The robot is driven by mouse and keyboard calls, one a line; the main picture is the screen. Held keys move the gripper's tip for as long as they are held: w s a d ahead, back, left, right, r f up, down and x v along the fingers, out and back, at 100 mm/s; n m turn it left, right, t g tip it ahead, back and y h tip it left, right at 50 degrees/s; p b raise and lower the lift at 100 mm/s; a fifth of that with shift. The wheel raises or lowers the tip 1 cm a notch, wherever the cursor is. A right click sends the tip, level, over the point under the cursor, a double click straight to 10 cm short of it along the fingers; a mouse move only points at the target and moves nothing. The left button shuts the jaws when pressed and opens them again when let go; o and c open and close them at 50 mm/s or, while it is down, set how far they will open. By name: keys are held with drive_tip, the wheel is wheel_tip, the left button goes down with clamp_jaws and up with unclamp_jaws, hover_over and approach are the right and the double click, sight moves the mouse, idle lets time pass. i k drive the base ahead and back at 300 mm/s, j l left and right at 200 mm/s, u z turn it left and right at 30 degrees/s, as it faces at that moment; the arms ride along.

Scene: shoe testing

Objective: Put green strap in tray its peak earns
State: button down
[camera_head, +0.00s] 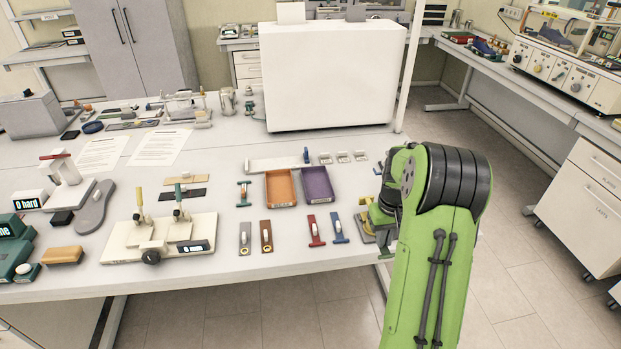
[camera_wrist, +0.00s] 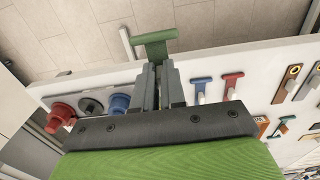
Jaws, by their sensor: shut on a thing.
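The green strap (camera_wrist: 155,38), T-shaped, is between the fingertips of my gripper (camera_wrist: 158,68) in the wrist view, its wide end beyond the tips. In the head view my arm hides most of the gripper, at the table's right end. An orange tray (camera_head: 281,205) and a purple tray (camera_head: 321,202) stand side by side left of my arm, both apparently empty. A white two-clamp tester (camera_head: 130,245) stands further left; its small display (camera_head: 195,247) is too small to read.
A red strap (camera_head: 315,230) and a blue strap (camera_head: 338,227) lie before the trays. Grey and brown strips (camera_head: 266,236) lie near the front edge. A large white box (camera_head: 330,80) stands behind. Red and blue knobs (camera_wrist: 120,103) show in the wrist view.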

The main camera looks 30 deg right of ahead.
sight(316, 185)
drive_tip(key=i, duration=1.25)
